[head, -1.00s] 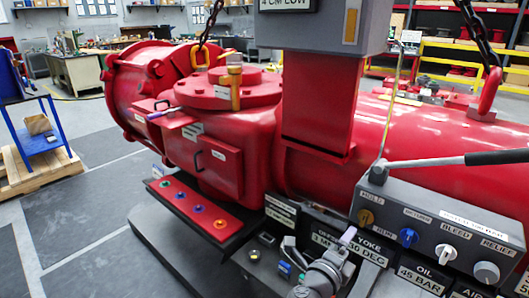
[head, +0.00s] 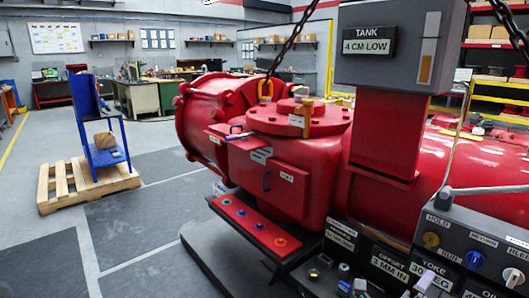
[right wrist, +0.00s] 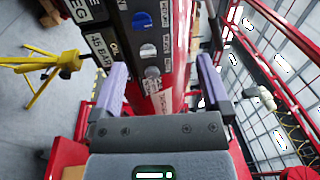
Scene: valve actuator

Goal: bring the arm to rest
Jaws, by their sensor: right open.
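My right gripper (right wrist: 162,66) is open in the right wrist view, with its two pale purple fingers spread apart and nothing between them. Beyond the fingers is the dark control panel (right wrist: 122,27) with a blue and a grey knob; I cannot tell how far off it is. The same panel (head: 465,222) stands at the lower right there. My left gripper is not in view.
A grey tank box (head: 400,45) marked "4 CM LOW" rises over the actuator. A red strip with coloured buttons (head: 256,224) runs along its front. A blue stand (head: 107,158) is on a wooden pallet (head: 62,200) at left. A yellow tripod (right wrist: 55,68) shows in the wrist view.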

